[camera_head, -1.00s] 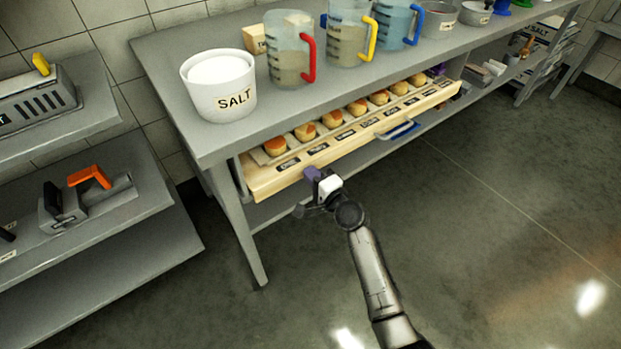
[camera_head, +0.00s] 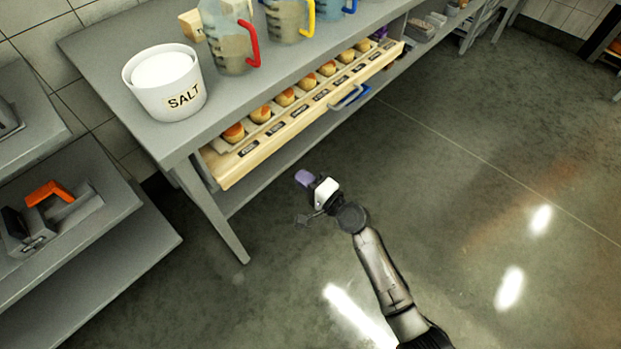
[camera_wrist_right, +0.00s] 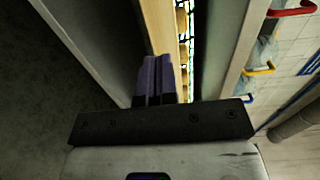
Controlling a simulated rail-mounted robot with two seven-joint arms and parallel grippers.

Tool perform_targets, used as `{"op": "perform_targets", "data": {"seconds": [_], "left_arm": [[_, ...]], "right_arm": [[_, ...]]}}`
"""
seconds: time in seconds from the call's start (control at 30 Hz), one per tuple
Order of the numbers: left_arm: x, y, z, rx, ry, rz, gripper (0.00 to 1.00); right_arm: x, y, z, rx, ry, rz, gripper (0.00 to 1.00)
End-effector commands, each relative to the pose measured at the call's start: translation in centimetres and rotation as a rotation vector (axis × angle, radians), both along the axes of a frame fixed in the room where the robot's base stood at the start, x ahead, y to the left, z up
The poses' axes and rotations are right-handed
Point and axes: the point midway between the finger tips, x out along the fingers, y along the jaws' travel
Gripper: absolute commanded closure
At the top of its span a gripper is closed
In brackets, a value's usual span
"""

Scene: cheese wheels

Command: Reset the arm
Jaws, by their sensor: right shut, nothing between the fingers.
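My right gripper (camera_head: 304,179) is in the head view, over the floor in front of the table and clear of the open drawer. Its purple fingers (camera_wrist_right: 155,80) are together and empty in the right wrist view. The wooden drawer (camera_head: 238,172) is pulled out under the table top and holds a row of small round cheese wheels (camera_head: 285,97) with dark labels along its front. My left gripper is not in view.
A white salt tub (camera_head: 165,85) and measuring jugs, one with a red handle (camera_head: 250,44), stand on the grey table (camera_head: 105,45). Grey shelves with an orange-handled tool (camera_head: 48,192) are at the left. The floor on the right is clear.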

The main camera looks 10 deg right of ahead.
Motion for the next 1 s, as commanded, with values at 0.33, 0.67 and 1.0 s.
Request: {"op": "perform_targets", "data": {"seconds": [0.33, 0.67, 1.0], "left_arm": [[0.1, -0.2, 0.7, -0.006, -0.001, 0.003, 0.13], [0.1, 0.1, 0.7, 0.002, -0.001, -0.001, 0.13], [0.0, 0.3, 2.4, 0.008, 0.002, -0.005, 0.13]], "right_arm": [[-1.8, -1.4, 0.0, 0.0, 0.0, 0.0, 1.0], [-4.5, 0.8, -2.5, -0.378, -0.08, 0.241, 1.0], [-10.6, -5.3, 3.1, -1.317, -0.217, 0.436, 1.0]]}}
